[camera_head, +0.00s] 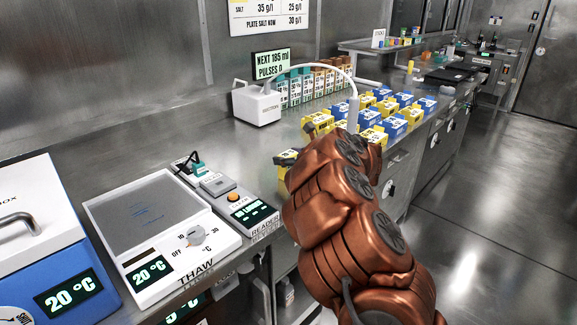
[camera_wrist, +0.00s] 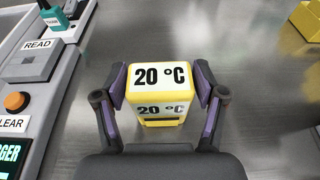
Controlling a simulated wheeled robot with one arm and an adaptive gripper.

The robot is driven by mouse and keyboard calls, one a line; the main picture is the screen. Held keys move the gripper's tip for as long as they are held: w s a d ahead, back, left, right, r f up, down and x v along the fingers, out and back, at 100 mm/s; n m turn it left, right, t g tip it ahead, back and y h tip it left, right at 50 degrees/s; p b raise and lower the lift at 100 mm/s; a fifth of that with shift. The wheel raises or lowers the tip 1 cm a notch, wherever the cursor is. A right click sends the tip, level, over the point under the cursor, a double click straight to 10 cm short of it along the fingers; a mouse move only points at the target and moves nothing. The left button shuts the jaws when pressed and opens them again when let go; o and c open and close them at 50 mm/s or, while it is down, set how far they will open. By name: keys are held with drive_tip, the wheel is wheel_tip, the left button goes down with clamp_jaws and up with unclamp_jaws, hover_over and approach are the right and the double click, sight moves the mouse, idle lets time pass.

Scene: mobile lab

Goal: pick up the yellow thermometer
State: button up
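The yellow thermometer (camera_wrist: 161,92) is a small yellow box with white faces reading "20 °C". In the wrist view it stands on the steel bench, between the two fingers of my gripper (camera_wrist: 162,100). The purple-padded fingers flank its left and right sides, with narrow gaps seeming to show, so the gripper looks open around it.
A grey reader with buttons (camera_wrist: 35,62) lies left of the thermometer. Another yellow box (camera_wrist: 308,20) is at upper right. In the head view, yellow and blue boxes (camera_head: 395,126) stand behind the arm, with a white dispenser (camera_head: 256,105) at the back. The bench (camera_head: 215,155) has bare steel near the wall.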

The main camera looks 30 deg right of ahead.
drive_tip(key=c, duration=0.8)
drive_tip(key=shift+o, duration=0.2)
